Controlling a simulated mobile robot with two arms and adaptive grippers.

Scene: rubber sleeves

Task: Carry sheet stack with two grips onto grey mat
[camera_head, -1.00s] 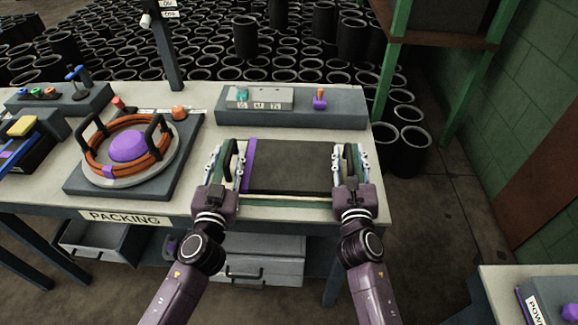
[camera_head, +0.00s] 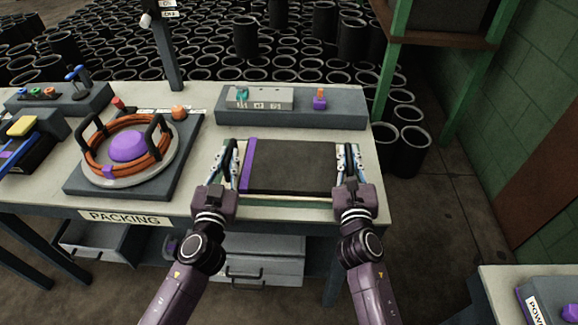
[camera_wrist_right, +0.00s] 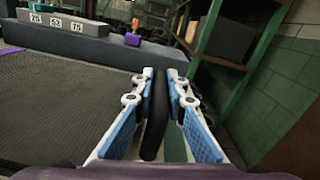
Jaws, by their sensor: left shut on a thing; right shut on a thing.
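The sheet stack (camera_head: 293,168) is a flat, dark grey rectangle with a purple strip along its left edge. It lies at the front right of the packing bench. My left gripper (camera_head: 230,153) is at its left end, shut on the left grip, which is mostly hidden by the fingers. My right gripper (camera_head: 348,152) is at its right end, shut on the right grip. In the right wrist view this black, rounded grip (camera_wrist_right: 156,115) stands between the blue-padded fingers. I cannot pick out a separate grey mat with certainty.
A grey raised block (camera_head: 345,119) with a small box and a purple-orange piece stands behind the stack. On the left, a grey slab (camera_head: 80,186) bears a round plate with an orange ring and a purple dome. Bare bench (camera_head: 376,205) shows at the right.

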